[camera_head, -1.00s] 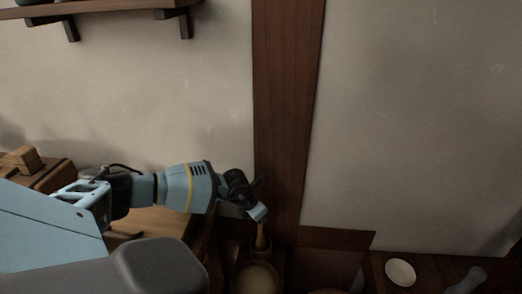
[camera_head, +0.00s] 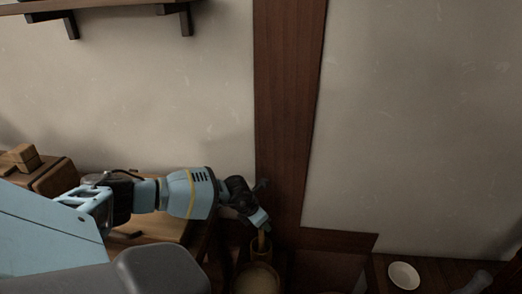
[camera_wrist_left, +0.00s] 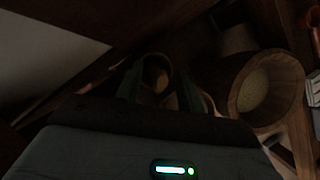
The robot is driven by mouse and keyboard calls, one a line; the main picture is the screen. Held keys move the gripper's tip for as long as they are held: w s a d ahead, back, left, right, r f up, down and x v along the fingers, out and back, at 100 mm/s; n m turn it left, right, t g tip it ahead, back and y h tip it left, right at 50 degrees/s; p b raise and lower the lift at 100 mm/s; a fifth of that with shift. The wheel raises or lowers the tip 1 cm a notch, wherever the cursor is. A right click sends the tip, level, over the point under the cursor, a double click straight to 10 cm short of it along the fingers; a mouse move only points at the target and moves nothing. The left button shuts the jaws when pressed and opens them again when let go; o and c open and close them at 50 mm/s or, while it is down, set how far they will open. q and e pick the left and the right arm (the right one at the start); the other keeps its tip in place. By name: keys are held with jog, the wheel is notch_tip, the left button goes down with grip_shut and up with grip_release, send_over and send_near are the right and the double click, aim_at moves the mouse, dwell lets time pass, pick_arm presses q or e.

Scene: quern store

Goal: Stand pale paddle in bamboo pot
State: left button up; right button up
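My left gripper (camera_head: 262,222) points down over the bamboo pot (camera_head: 254,250). It appears shut on the upper part of the pale paddle (camera_head: 262,240), which is nearly upright, leaning slightly. The paddle's lower end disappears at the pot's mouth, apparently inside the rim; how deep it reaches is hidden. In the left wrist view the view is dark: the pot's round mouth (camera_wrist_left: 156,72) shows between the gripper's dark fingers, and the paddle is hard to make out. My right gripper cannot be made out in either view.
A larger round vessel with pale contents (camera_head: 258,279) stands just in front of the pot; it also shows in the wrist view (camera_wrist_left: 243,98). A white dish (camera_head: 404,276) lies to the right. A dark wooden post (camera_head: 287,120) and wall rise behind. A shelf (camera_head: 95,8) is high at left.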

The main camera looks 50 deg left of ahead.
pick_arm(q)
jog(key=p+v, duration=0.1)
jog(key=v, duration=0.6)
jog(key=shift+s+r, duration=0.15)
jog(key=shift+r, duration=0.25)
dwell(1.0)
